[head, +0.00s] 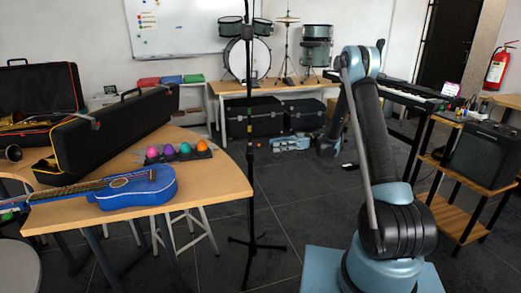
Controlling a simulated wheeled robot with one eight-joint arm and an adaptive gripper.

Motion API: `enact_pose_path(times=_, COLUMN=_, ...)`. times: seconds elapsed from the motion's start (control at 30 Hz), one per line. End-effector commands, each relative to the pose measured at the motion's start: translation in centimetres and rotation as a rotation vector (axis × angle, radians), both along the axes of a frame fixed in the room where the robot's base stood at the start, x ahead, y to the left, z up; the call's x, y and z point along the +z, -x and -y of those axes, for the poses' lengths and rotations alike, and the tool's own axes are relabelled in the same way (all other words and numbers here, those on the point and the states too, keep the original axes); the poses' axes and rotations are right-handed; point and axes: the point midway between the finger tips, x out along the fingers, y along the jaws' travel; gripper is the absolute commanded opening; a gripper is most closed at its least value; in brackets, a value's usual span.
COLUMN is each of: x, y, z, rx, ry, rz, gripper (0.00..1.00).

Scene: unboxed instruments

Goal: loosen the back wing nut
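No wing nut can be made out at this size. A tall black stand (250,180) rises from tripod legs on the floor in the middle of the head view, and its top is cut off by the frame. A cymbal stand (287,62) with a cymbal on top stands by the drums at the back. My arm rises at the right of the view, bends at the top and runs down and away. Its far end (331,146) is low, right of the black stand and apart from it in the picture. The fingers cannot be made out there.
A wooden table (230,178) at left holds a blue guitar (138,188), black cases (110,130) and colored egg shapes. Drums (247,58) stand on a back table. A light-blue object (290,143) is low behind the stand. A shelf with an amplifier (483,155) is at right. Dark floor is open around the stand.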

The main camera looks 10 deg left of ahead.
Motion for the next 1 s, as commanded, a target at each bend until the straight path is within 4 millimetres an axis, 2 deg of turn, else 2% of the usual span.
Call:
enact_pose_path(times=0.2, x=0.0, y=2.1, z=-3.4, rx=0.003, ry=0.001, rz=0.000, gripper=0.33)
enact_pose_path(times=0.4, x=0.0, y=3.5, z=-5.7, rx=0.001, ry=0.000, rz=0.000, gripper=0.33)
enact_pose_path(times=0.6, x=0.0, y=4.2, z=-6.8, rx=0.001, ry=0.000, rz=0.000, gripper=0.33)
enact_pose_path(times=0.9, x=0.0, y=4.3, z=-7.0, rx=0.000, ry=0.000, rz=0.000, gripper=0.33)
enact_pose_path(times=0.93, x=0.0, y=4.3, z=-7.0, rx=0.000, ry=0.000, rz=0.000, gripper=0.31)
enact_pose_path(times=1.0, x=0.0, y=4.3, z=-7.0, rx=0.000, ry=0.000, rz=0.000, gripper=0.15)
